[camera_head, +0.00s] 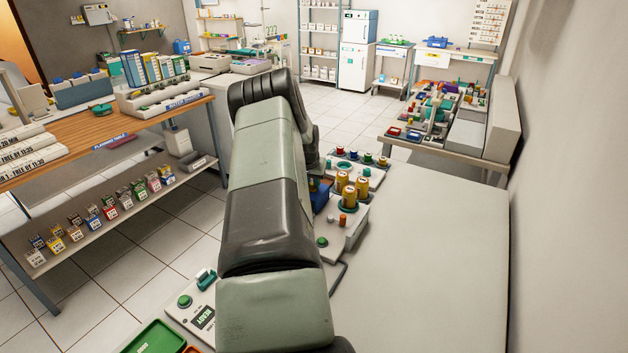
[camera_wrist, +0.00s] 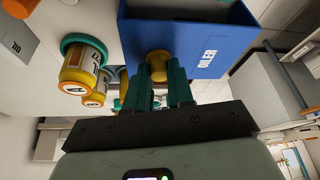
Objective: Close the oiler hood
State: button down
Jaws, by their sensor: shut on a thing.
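The oiler hood (camera_wrist: 209,68) is blue with a white "OILER" label and fills the upper right of the wrist view. In the head view a small blue part (camera_head: 319,195) of it shows just right of my arm, the rest hidden behind the arm. My gripper (camera_wrist: 166,84) has teal fingers and is shut on a yellow knob (camera_wrist: 158,62) at the hood's near side. The fingertips partly cover the knob. The gripper is hidden by my arm in the head view. I cannot tell how far the hood is open.
Yellow-capped bottles (camera_head: 348,197) stand close right of the hood; one amber bottle (camera_wrist: 85,65) shows left of my fingers in the wrist view. The white bench (camera_head: 430,260) is bare on the right. A green tray (camera_head: 158,338) lies at the front left.

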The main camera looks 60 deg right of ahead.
jog(key=a, duration=0.8)
jog(key=shift+a, duration=0.2)
jog(key=c, duration=1)
grip_release()
jog(key=v, duration=1)
jog(key=shift+a+r, duration=0.15)
jog(key=shift+r, duration=0.25)
